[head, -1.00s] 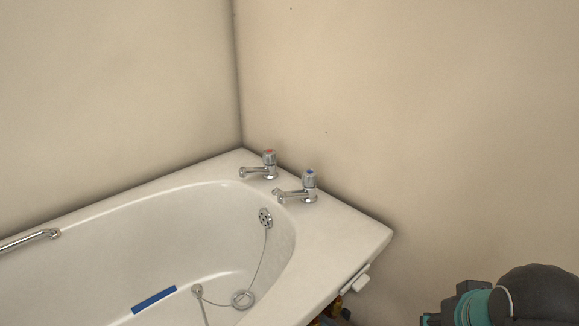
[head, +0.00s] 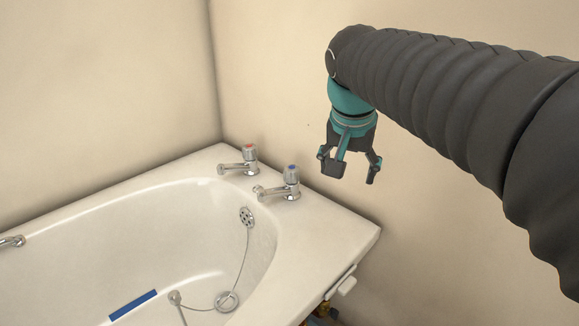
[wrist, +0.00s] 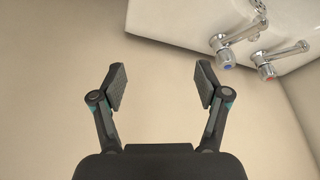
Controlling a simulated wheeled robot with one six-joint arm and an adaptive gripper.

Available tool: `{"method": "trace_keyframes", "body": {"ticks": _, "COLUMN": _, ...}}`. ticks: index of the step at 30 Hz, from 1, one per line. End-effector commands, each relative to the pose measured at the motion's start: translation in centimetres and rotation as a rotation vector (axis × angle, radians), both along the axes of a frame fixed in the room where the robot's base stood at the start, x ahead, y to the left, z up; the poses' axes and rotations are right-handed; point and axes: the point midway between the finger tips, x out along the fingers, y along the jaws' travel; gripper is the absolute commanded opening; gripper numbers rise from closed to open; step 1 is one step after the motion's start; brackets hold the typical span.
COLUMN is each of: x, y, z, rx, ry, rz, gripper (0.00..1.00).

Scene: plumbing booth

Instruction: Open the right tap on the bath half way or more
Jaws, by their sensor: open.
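The right tap (head: 291,181), chrome with a blue-marked head, stands on the bath's corner rim. The left tap (head: 249,158), with a red-marked head, is beside it, nearer the corner. The white bath (head: 340,240) fills the lower left of the head view. My gripper (head: 353,172) points down, open and empty, above and to the right of the blue-marked tap, apart from it. In the wrist view my gripper (wrist: 160,85) shows its two fingers spread over bare surface. There the blue-marked tap (wrist: 225,58) and red-marked tap (wrist: 265,70) are at the upper right.
Plain beige walls (head: 110,80) meet in the corner behind the taps. A plug chain (head: 246,255) hangs from the overflow (head: 247,216) inside the bath. A grab handle (head: 12,241) is at the left, and a blue strip (head: 133,305) lies on the bath floor.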

Motion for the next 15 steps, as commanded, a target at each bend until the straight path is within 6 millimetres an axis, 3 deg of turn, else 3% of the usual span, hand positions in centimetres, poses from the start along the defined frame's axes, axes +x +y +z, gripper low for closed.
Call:
{"method": "trace_keyframes", "body": {"ticks": 1, "x": 1.9, "y": 1.0, "z": 0.2, "rx": -0.003, "ry": 0.009, "rz": -0.031, "gripper": 0.75}}
{"method": "trace_keyframes", "body": {"ticks": 6, "x": 7.4, "y": 4.0, "z": 1.1, "rx": -0.011, "ry": 0.026, "rz": -0.171, "gripper": 0.75}}
{"method": "trace_keyframes", "body": {"ticks": 15, "x": 15.4, "y": 10.2, "z": 0.2, "rx": -0.038, "ry": 0.014, "rz": -0.430, "gripper": 0.75}}
